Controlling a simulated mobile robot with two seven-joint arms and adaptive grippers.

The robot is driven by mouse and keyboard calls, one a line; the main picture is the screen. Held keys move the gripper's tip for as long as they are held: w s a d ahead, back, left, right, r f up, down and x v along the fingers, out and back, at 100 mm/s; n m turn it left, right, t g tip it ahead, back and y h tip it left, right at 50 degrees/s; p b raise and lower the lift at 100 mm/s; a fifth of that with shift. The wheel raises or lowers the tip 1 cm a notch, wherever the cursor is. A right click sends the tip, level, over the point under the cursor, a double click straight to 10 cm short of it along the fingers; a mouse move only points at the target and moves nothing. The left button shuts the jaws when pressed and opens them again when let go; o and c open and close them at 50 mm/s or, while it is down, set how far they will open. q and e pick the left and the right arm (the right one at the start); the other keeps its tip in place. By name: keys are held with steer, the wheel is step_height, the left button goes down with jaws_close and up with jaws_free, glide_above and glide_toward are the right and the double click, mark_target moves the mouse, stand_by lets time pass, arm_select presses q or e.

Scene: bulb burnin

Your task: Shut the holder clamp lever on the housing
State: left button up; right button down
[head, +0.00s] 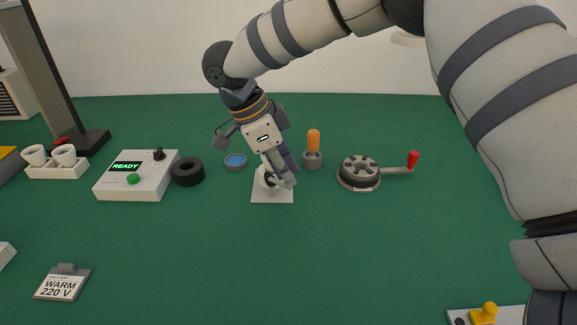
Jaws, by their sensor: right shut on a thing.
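My right gripper (280,178) points down over a small white plate (272,197) in the middle of the table. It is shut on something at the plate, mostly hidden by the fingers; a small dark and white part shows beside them. I cannot tell what the held part is. To the right stands a round grey housing-like unit (359,174) with a spoked top. A lever with a red knob (413,159) sticks out from its right side, apart from my gripper. I cannot tell which of these carries the holder clamp. My left gripper is not in view.
An orange-handled tool (313,141) stands in a grey base close right of my gripper. A blue-topped disc (235,161), black ring (188,172) and white control box (137,177) reading READY stand left. A WARM 220 V sign (62,284) is front left. The front middle is clear.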

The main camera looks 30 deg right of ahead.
steer(key=m, duration=0.1)
steer(key=a+m+g, duration=0.1)
steer(key=m, duration=0.1)
steer(key=m+y, duration=0.1)
steer(key=m, duration=0.1)
steer(key=shift+s+a+g, duration=0.1)
steer(key=shift+a+g, duration=0.3)
stand_by(0.4)
steer(key=c, duration=1.5)
jaws_free()
steer(key=shift+c, duration=0.2)
steer(key=v, duration=1.2)
steer(key=shift+d, duration=0.15)
